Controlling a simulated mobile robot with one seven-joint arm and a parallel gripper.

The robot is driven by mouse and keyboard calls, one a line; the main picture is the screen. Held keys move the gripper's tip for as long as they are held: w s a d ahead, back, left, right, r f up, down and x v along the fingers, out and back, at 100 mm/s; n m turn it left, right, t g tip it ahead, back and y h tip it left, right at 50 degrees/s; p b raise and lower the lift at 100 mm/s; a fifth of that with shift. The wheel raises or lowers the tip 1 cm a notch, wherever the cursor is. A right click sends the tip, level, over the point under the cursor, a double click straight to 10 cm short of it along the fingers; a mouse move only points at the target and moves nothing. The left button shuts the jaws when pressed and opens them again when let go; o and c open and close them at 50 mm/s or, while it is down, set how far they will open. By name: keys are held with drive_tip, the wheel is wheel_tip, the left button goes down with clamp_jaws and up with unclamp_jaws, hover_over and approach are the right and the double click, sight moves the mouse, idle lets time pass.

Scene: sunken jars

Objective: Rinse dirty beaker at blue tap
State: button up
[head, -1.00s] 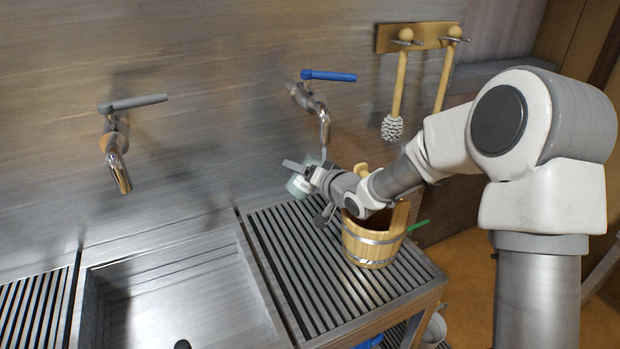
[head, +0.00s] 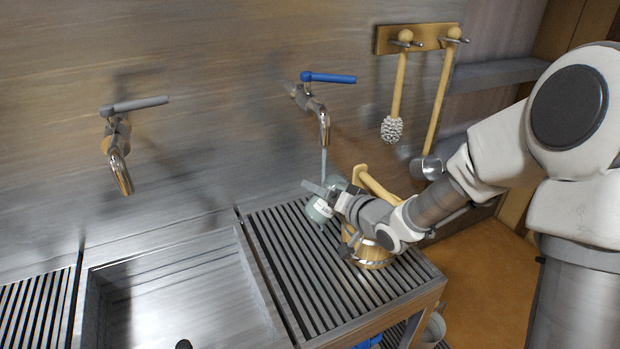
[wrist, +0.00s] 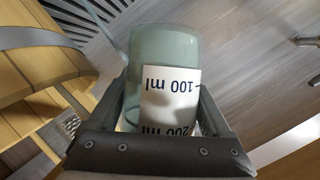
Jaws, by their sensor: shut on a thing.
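My gripper (head: 326,196) is shut on the beaker (head: 319,211), a pale grey-green glass vessel with a white label. The beaker looks tilted in the head view. In the wrist view the beaker (wrist: 160,48) sits between both fingers, its "100 ml" and "200 ml" marks upside down; I cannot make out any dirt. The blue tap (head: 320,108) is on the wall above, its blue lever (head: 328,78) pointing right. A thin water stream (head: 323,164) falls from the spout towards the beaker. I cannot tell whether it strikes the glass or passes behind it.
A wooden bucket (head: 372,259) stands close under my wrist on the slatted drainboard (head: 300,290), partly hidden. A grey-levered tap (head: 117,150) is above the sink (head: 190,300) at left. The sink area is clear.

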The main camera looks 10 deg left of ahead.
drive_tip(key=shift+s+d, duration=0.15)
drive_tip(key=shift+r, duration=0.1)
drive_tip(key=shift+s+r+m+y+p, duration=0.1)
drive_tip(key=shift+r+m+y+p, duration=0.35)
drive_tip(key=shift+p, duration=0.5)
drive_tip(key=shift+s+a+m+p, duration=0.1)
drive_tip(key=shift+a+m+p, duration=0.35)
drive_tip(key=shift+m, duration=0.2)
drive_tip(key=shift+y, duration=0.25)
drive_tip(key=shift+s+r+m+p, duration=0.1)
drive_tip(key=shift+r+m+p, duration=0.3)
drive_tip(key=shift+p, duration=0.35)
drive_tip(key=shift+a+r+m+y+p, duration=0.15)
drive_tip(key=shift+a+m+y+p, duration=0.15)
drive_tip(key=shift+m+y, duration=0.35)
